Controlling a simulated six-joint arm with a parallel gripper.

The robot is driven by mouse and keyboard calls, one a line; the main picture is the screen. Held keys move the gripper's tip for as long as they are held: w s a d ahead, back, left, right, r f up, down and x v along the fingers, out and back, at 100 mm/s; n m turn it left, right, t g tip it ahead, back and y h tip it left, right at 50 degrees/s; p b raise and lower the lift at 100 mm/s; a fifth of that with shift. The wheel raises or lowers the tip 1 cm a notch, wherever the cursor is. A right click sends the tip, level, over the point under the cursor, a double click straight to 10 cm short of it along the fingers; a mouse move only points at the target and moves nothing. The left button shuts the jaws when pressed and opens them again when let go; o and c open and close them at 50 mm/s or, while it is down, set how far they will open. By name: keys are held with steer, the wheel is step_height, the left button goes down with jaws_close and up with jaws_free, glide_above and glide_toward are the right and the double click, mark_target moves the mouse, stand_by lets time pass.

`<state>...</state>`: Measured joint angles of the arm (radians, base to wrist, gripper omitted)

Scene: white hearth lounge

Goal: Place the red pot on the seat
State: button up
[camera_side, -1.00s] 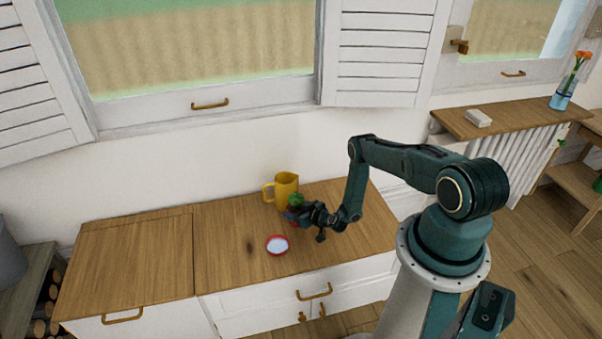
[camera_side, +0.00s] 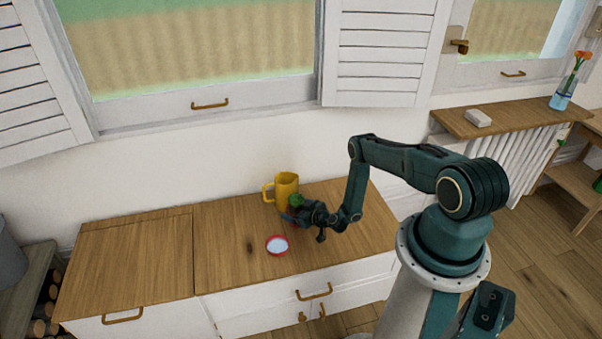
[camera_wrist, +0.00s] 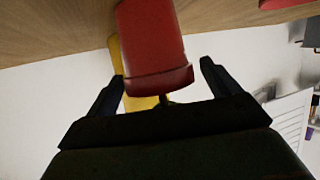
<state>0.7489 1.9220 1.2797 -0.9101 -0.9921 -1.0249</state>
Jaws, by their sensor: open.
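The red pot (camera_wrist: 155,45) fills the upper middle of the wrist view, between the two dark fingers of my gripper (camera_wrist: 163,75). The fingers are apart, with a gap showing on each side of the pot. In the side view, a green plant (camera_side: 296,200) shows above my gripper (camera_side: 291,217), which hides most of the pot there. The pot is close in front of the yellow jug. A wooden top (camera_side: 225,225) under the window runs along white drawers; I cannot tell whether it is the seat.
The yellow jug (camera_side: 286,190) stands behind the pot, near the wall. A small red bowl with a pale inside (camera_side: 277,245) lies in front of my gripper. The wooden top to the left (camera_side: 130,260) is clear.

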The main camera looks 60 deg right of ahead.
steer(key=v, duration=0.7)
stand_by(0.5)
steer(key=shift+o, duration=0.7)
steer(key=shift+s+a, duration=0.1)
steer(key=shift+s, duration=0.05)
steer(key=shift+r, duration=0.1)
